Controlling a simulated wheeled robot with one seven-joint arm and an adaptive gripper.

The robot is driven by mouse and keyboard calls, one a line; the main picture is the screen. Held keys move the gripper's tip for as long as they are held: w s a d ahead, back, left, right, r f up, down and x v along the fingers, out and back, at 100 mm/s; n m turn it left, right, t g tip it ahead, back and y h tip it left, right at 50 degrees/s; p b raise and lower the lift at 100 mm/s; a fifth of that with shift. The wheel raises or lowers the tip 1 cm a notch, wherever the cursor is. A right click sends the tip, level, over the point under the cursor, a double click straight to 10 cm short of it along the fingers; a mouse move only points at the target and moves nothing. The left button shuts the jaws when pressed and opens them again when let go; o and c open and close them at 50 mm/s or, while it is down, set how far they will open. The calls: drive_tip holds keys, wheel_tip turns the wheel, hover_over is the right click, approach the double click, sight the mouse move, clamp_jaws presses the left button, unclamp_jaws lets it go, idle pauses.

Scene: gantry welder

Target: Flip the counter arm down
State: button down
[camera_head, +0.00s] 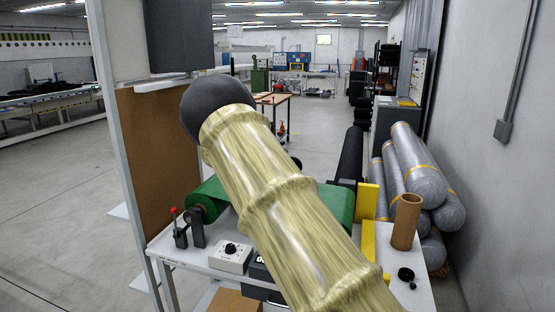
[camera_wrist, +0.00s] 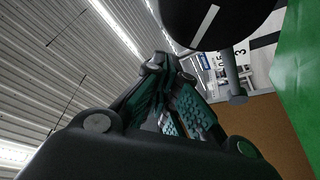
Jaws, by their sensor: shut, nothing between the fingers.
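In the wrist view my gripper (camera_wrist: 172,68) is shut and empty, its green and black fingers together. A large black round part with a white stripe (camera_wrist: 215,22) is close by at the upper right, with a grey rod ending in a dark knob (camera_wrist: 237,93) beside it. These may belong to the counter arm; I cannot tell, nor whether the gripper touches them. In the head view my pale sleeved arm covers the middle of the machine and hides my gripper. A dark counter box (camera_head: 259,270) shows partly beside the arm.
A red-knobbed lever (camera_head: 174,211) and a white control box (camera_head: 231,257) are at left. A cardboard tube (camera_head: 406,221) stands at right, near wrapped rolls (camera_head: 419,167). A brown board (camera_head: 160,175) stands at left.

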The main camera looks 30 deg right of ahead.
wheel_tip(320, 180, down, 7)
drive_tip(key=s+d+m+g+h+b, duration=0.1)
drive_tip(key=m+h+b, duration=0.2)
drive_tip(key=m+b, duration=0.5)
drive_tip(key=b, duration=0.3)
drive_tip(key=shift+m+g, duration=0.4)
drive_tip(key=shift+s+f+h, duration=0.1)
drive_tip(key=shift+f+h, duration=0.1)
drive_tip(key=shift+h, duration=0.2)
wheel_tip(320, 180, up, 4)
drive_tip(key=b+v, duration=0.2)
drive_tip(key=v, duration=0.8)
drive_tip(key=shift+a, duration=0.2)
